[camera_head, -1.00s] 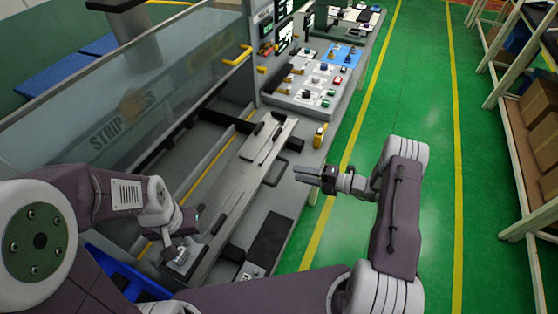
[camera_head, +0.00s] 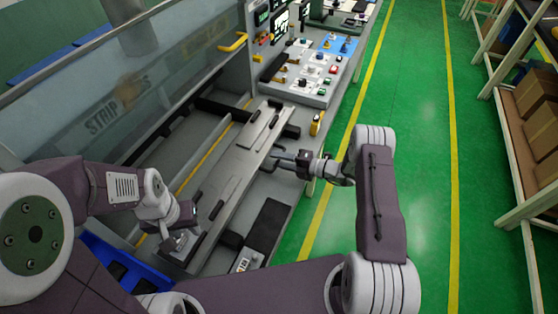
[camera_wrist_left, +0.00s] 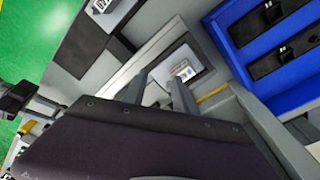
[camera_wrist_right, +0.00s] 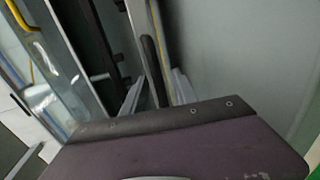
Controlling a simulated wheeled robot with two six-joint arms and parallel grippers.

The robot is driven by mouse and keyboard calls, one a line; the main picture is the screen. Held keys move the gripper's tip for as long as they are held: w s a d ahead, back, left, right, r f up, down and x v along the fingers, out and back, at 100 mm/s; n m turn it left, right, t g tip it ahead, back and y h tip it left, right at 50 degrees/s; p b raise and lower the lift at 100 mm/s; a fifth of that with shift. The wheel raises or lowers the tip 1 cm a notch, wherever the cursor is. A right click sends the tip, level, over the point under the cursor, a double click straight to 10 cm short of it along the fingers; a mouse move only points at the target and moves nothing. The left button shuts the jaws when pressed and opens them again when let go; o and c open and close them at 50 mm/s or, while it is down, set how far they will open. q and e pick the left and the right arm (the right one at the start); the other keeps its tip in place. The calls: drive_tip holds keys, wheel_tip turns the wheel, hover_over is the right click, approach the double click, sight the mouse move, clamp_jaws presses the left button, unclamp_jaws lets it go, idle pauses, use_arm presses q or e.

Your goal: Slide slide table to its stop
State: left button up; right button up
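The slide table (camera_head: 226,192) is a long grey plate lying lengthwise in the machine bed, with dark bars on its far part. A dark loop handle (camera_head: 268,165) stands at its right side. My right gripper (camera_head: 281,159) is at this handle. In the right wrist view its fingers (camera_wrist_right: 157,90) are apart, with a dark bar (camera_wrist_right: 152,68) seen between them; contact cannot be told. My left gripper (camera_head: 177,242) is low over the near end of the table, by a small pale block. In the left wrist view its fingers (camera_wrist_left: 157,92) are apart, a metal part behind them.
A control panel (camera_head: 310,70) with buttons stands beyond the table. A clear guard (camera_head: 100,100) rises at the left. A blue bin (camera_head: 105,262) is at the near left. Green floor (camera_head: 400,100) is open at the right, before shelves with boxes (camera_head: 540,100).

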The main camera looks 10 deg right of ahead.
clamp_jaws()
drive_tip(key=shift+s+f, duration=0.1)
idle(1.2)
